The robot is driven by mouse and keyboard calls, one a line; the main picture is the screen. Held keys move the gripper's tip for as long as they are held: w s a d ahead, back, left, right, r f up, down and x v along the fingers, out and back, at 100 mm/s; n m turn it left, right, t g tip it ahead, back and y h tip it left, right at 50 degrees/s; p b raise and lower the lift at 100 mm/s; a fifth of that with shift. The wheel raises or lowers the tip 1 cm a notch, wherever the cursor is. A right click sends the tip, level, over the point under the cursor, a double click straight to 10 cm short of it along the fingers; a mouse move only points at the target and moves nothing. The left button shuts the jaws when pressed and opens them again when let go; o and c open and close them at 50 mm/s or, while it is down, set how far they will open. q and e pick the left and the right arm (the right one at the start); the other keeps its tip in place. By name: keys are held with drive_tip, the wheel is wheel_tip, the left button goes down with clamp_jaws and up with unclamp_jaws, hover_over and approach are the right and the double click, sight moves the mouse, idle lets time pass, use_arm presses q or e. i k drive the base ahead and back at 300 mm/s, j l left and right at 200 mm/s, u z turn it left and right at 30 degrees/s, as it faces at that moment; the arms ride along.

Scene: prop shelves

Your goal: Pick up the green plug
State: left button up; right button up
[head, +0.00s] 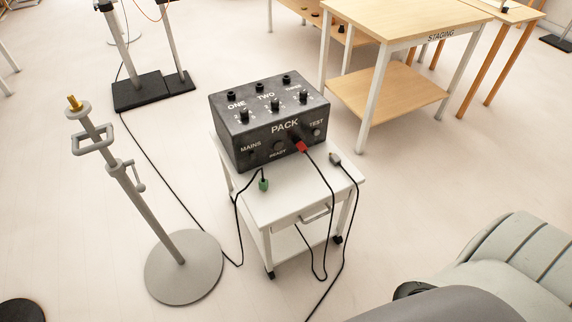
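The green plug (263,184) is on the end of a black cable, at the front left of the white trolley's top (285,199), just in front of the black PACK box (270,118). I cannot tell whether it rests on the top or hangs just at its edge. A red plug (299,147) sits at the front face of the box. A grey plug (335,159) with a black cable lies at the right of the trolley top. Neither of my grippers shows in the head view.
A grey stand with a round base (184,267) is left of the trolley. A STAGING table (400,22) stands behind right, and black-based stands (138,91) behind left. Cables trail over the floor around the trolley. A grey rounded object (480,268) fills the lower right.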

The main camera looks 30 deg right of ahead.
sight(263, 184)
drive_tip(key=z, duration=0.7)
drive_tip(key=i+z, duration=0.2)
drive_tip(key=z, duration=0.3)
drive_tip(key=i+z, duration=0.2)
drive_tip(key=z, duration=0.3)
